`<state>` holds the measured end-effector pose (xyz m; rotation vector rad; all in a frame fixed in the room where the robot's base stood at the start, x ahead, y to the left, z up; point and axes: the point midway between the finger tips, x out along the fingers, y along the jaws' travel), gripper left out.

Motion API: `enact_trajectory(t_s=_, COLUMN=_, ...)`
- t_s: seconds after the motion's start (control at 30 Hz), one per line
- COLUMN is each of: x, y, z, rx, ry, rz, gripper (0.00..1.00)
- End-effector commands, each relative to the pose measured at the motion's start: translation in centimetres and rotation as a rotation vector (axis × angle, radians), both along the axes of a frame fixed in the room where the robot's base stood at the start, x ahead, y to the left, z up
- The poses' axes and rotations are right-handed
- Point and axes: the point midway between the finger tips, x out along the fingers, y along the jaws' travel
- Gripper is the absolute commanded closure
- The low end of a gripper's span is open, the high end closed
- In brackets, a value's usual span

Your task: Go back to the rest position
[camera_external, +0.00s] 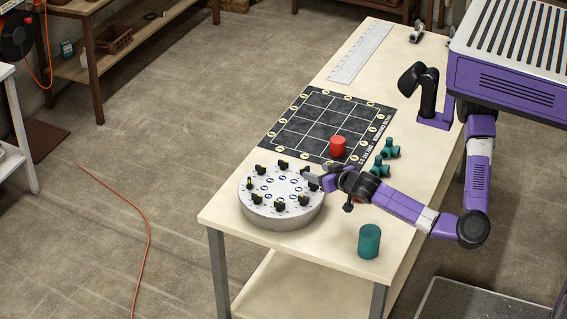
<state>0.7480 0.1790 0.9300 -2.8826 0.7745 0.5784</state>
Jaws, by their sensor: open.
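My gripper (314,182) is at the right edge of the round grey turntable-like disc (283,216), low over the bench. The disc carries several black knob-like pieces (255,202) around its rim and blue markings on its top. My gripper is open; whether its fingers touch a black piece is too small to tell. My purple arm reaches in from the right, over the bench's right side.
A black gridded mat (310,115) bears a red cylinder (338,146). Teal pipe fittings (389,149) lie right of it, and a teal cylinder (369,241) stands near the front edge. A ruler (360,52) lies at the back of the bench (235,205).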

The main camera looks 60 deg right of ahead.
Motion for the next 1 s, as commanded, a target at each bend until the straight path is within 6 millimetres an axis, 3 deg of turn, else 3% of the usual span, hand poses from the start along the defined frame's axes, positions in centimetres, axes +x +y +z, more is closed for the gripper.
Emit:
enact_trajectory(t_s=0.5, x=0.1, y=-0.3, z=0.3, rx=-0.002, ry=-0.006, rz=0.014, gripper=0.45)
enact_trajectory(t_s=0.73, x=-0.7, y=-2.4, z=1.2, rx=-0.005, ry=-0.056, rz=0.1, gripper=0.45)
enact_trajectory(t_s=0.87, x=-3.2, y=-3.7, z=0.6, rx=0.009, ry=-0.1, rz=0.164, gripper=0.45)
enact_trajectory(t_s=1.0, x=-9.3, y=-4.2, z=-2.4, rx=0.054, ry=-0.114, rz=0.235, gripper=0.45)
